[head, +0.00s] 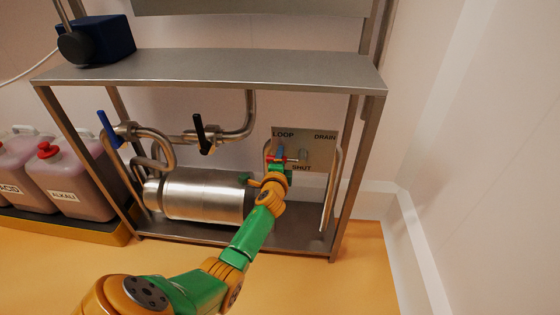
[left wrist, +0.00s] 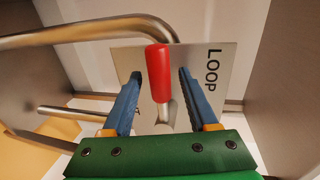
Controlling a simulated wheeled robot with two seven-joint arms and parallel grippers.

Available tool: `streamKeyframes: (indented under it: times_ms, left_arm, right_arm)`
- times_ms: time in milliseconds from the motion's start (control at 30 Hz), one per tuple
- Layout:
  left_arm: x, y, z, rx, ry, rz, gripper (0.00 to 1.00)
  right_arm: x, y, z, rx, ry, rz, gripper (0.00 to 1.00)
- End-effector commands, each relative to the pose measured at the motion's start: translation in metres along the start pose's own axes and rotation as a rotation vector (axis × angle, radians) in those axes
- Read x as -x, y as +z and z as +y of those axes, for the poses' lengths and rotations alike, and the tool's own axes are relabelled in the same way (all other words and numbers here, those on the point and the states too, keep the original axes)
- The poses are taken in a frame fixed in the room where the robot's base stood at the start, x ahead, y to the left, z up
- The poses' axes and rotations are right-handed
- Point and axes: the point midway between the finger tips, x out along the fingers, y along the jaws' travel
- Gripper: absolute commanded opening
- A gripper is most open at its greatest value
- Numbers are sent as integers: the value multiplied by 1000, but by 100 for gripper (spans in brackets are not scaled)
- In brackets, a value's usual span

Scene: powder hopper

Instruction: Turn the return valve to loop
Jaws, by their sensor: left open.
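The return valve's red handle (head: 277,159) sits on a thin metal lever in front of a grey plate (head: 328,152) marked LOOP, DRAIN and SHUT. The lever lies about level, its red end toward the plate's left side, below the word LOOP. In the left wrist view the red handle (left wrist: 158,72) stands between my two blue fingers, with a visible gap on each side. My left gripper (head: 281,153) is open around the handle; it also shows in the left wrist view (left wrist: 160,85). The pivot is partly hidden. My right gripper is not in view.
Bent metal pipes (left wrist: 75,33) run close beside the plate. A steel cylinder (head: 205,195) lies on the lower shelf left of my arm. Valves with a blue lever (head: 107,128) and a black lever (head: 199,130) sit further left. Frame posts (head: 347,180) stand at right.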

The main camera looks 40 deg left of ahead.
Motion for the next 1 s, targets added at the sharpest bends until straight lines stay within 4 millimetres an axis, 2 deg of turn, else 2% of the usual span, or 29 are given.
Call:
streamKeyframes:
  times_ms: [133,300,367,533,833,867,933,967,1000]
  left_arm:
    - [27,0,-6,0,2,1,59]
    - [59,0,-2,0,2,2,59]
    - [66,0,-2,1,2,2,59]
    - [70,0,0,0,1,0,59]
    - [69,0,2,1,5,2,59]
    - [69,-1,7,6,16,6,59]
    - [72,-7,35,37,81,30,59]
    - [76,-10,56,60,129,43,59]
    - [84,-14,91,103,211,63,59]
  right_arm:
    - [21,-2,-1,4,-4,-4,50]
    - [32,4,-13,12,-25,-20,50]
    - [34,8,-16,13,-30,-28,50]
    - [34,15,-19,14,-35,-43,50]
    - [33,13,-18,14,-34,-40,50]
    - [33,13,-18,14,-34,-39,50]
    - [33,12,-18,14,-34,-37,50]
    - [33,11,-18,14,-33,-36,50]
    - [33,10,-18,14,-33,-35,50]
